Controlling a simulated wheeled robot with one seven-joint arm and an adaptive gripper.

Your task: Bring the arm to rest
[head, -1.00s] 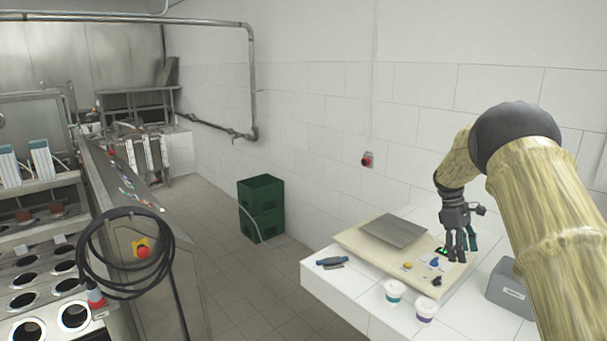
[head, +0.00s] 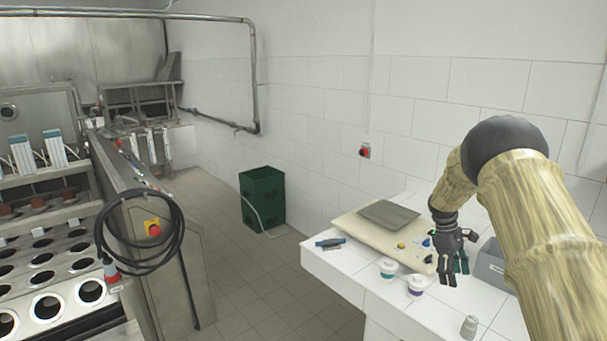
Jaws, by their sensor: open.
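My gripper (head: 454,273) is open and empty at the end of my bent arm. It hangs with its fingers down above the white tiled counter (head: 345,283). In the picture it overlaps the right part of the cream scale (head: 358,231), whose display is hidden behind it. I cannot tell its exact height above the counter. The scale has a grey metal plate (head: 389,214) and a few coloured knobs.
Two lidded cups, one teal-banded (head: 388,268) and one purple-banded (head: 416,285), stand left of my gripper. A small grey canister (head: 469,327) stands in front, and a grey box (head: 491,262) to the right.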

